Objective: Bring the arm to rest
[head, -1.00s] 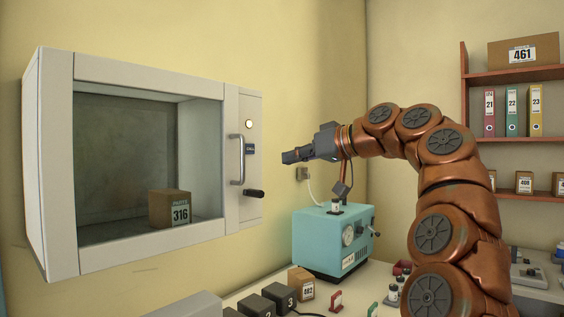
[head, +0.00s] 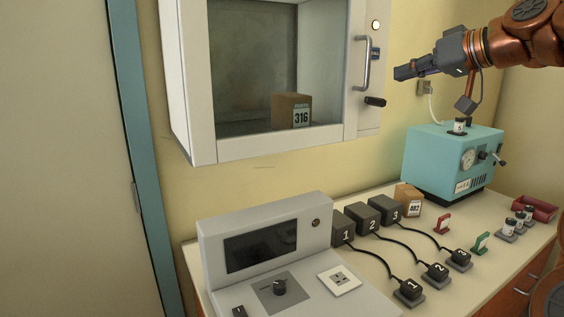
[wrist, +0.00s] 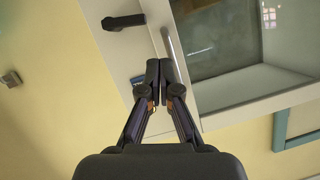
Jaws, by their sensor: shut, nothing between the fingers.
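My gripper (head: 402,73) is at the upper right of the head view, held in the air to the right of the incubator's handle side. Its fingers point left. In the wrist view my gripper (wrist: 160,68) has its fingertips together with nothing between them. The white wall incubator (head: 185,95) shows a brown box marked 316 (head: 291,111) behind its window. Its vertical handle (head: 363,62) and a black lever (head: 375,101) are left of my gripper, which looks apart from them. The handle also shows in the wrist view (wrist: 174,45), beyond the fingertips.
Below is a bench (head: 375,275) with a grey console (head: 265,235), black numbered blocks (head: 362,215) with cables, a small box (head: 408,199) and a teal machine (head: 420,155). A door with a blue frame (head: 145,165) is at left. Air above the bench is clear.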

